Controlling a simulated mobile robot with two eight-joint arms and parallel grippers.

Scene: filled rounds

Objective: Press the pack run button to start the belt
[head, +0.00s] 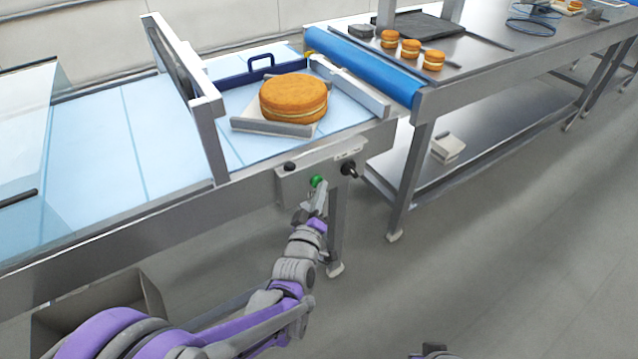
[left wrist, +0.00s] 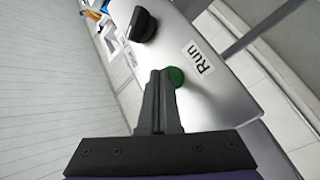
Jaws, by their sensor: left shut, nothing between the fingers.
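The green run button (head: 317,181) sits on a grey control box (head: 293,189) on the side of the belt frame. In the left wrist view the green button (left wrist: 177,77) is beside a label reading "Run". My left gripper (head: 320,190) is shut and empty, its fingertips right at the button. In the left wrist view the closed fingers (left wrist: 160,78) partly cover the button; whether they touch it I cannot tell. The pale blue belt (head: 90,150) carries a large filled round cake (head: 293,98) on a white card. My right gripper is not clearly seen.
A black knob (head: 348,169) and a dark button (head: 289,166) flank the green one. A metal frame (head: 187,90) stands over the belt. A steel table (head: 470,70) with small filled rounds (head: 410,48) stands at right. The floor at lower right is clear.

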